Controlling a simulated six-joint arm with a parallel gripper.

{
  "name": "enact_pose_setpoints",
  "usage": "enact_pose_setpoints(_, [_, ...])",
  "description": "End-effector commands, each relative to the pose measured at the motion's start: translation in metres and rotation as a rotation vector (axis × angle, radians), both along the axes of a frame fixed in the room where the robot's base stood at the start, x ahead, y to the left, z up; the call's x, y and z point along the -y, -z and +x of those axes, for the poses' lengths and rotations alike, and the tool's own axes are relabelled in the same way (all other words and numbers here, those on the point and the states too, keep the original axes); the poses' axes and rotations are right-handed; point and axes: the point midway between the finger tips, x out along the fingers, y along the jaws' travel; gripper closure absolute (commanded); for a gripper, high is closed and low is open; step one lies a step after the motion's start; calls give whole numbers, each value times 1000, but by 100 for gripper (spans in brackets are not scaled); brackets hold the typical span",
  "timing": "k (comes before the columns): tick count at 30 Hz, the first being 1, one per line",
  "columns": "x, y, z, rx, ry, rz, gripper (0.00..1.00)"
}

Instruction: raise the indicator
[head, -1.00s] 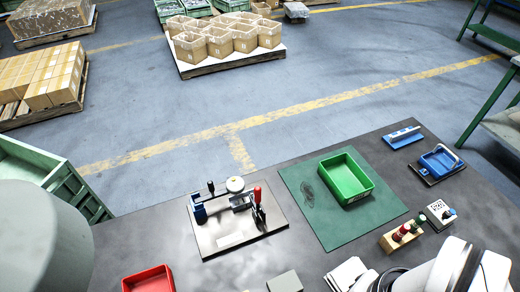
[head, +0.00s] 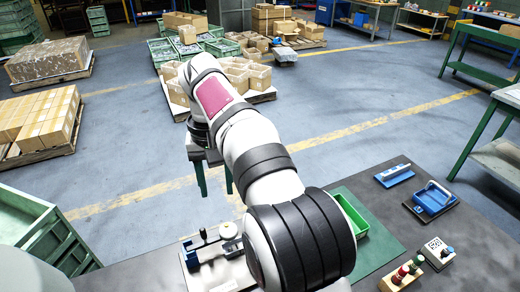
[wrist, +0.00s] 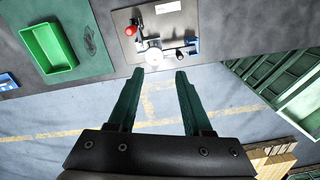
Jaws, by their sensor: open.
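The indicator, a round white dial (head: 228,231), sits on a small fixture on a metal plate (head: 193,275) on the dark table. It also shows in the wrist view (wrist: 153,57), near the gap between my fingertips. The fixture has a blue part (wrist: 195,44), a black knob (head: 203,234) and a red-handled lever (wrist: 129,31). My gripper (head: 216,193) has two dark green fingers, open and empty, and is apart from the dial. In the wrist view the fingers (wrist: 160,73) reach towards the dial. My arm hides the plate's right side in the head view.
A green bin (head: 351,213) stands on a green mat (head: 385,225) right of the fixture, partly behind my arm.

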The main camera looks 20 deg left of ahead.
Motion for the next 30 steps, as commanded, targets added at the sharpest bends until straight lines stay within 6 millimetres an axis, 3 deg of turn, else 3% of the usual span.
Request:
enact_pose_setpoints(1, [-24, 9, -3, 6, -48, -4, 50])
enact_pose_setpoints(3, [-45, 16, -8, 12, -94, -5, 50])
enact_pose_setpoints(6, [-56, 24, -11, 16, -117, -6, 50])
enact_pose_setpoints(10, [-55, 49, -11, 15, -117, -7, 50])
enact_pose_setpoints(21, [-55, 150, -11, 15, -114, -4, 50])
enact_pose_setpoints(25, [-55, 168, -10, 17, -113, -3, 50])
enact_pose_setpoints(30, [-55, 177, -10, 18, -114, -2, 50])
